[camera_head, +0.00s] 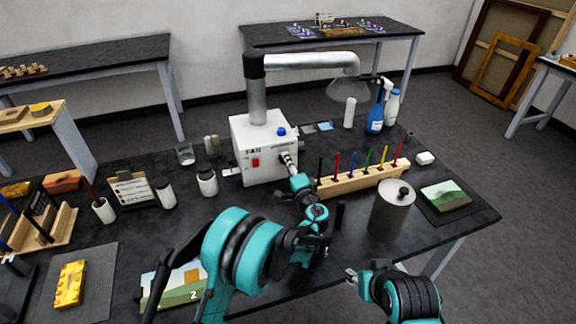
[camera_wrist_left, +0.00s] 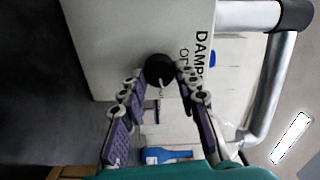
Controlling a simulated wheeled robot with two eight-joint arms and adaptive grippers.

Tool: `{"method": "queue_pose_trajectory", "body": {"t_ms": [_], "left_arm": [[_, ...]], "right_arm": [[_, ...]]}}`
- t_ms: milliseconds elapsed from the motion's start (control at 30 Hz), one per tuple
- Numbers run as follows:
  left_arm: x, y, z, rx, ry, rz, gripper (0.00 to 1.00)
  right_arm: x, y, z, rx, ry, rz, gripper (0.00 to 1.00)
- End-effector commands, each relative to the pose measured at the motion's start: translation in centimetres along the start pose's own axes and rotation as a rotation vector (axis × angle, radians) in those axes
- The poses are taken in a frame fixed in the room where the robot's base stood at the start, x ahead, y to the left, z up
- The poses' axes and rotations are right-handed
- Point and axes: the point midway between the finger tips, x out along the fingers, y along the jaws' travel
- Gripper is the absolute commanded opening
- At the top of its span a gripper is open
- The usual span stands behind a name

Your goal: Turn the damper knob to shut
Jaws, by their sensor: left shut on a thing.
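The damper knob is a dark round knob (camera_wrist_left: 158,70) on the front of a white fan box (camera_head: 255,165). My left gripper (camera_head: 287,160) reaches the right part of the box's front. In the left wrist view my left gripper (camera_wrist_left: 161,74) has a finger on each side of the knob and is shut on it. A light mark shows on the knob. Printed letters beginning "DAMP" and "OP" stand beside it, partly hidden by a finger. In the head view the gripper hides the knob. My right gripper (camera_head: 352,276) hangs near the table's front edge, apart from the box.
A wooden rack (camera_head: 362,180) with several coloured tools stands right of my left arm. A grey canister (camera_head: 391,212) is in front of it. A metal duct (camera_head: 310,62) rises from the box. White jars (camera_head: 207,181) stand to the left.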

Motion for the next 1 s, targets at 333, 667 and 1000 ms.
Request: {"method": "queue_pose_trajectory", "body": {"t_ms": [333,667,1000], "left_arm": [[0.03,0.07,-0.03,0.153,0.001,0.0,0.02],[0.03,0.05,-0.04,0.185,0.001,0.0,0.02],[0.03,0.05,-0.03,0.184,0.001,0.0,0.51]], "right_arm": [[0.34,0.0,0.24,0.0,0.0,0.0,0.4],[0.38,0.0,0.27,0.0,0.0,0.0,0.4],[0.38,0.0,0.27,0.0,0.0,0.0,0.4]]}}
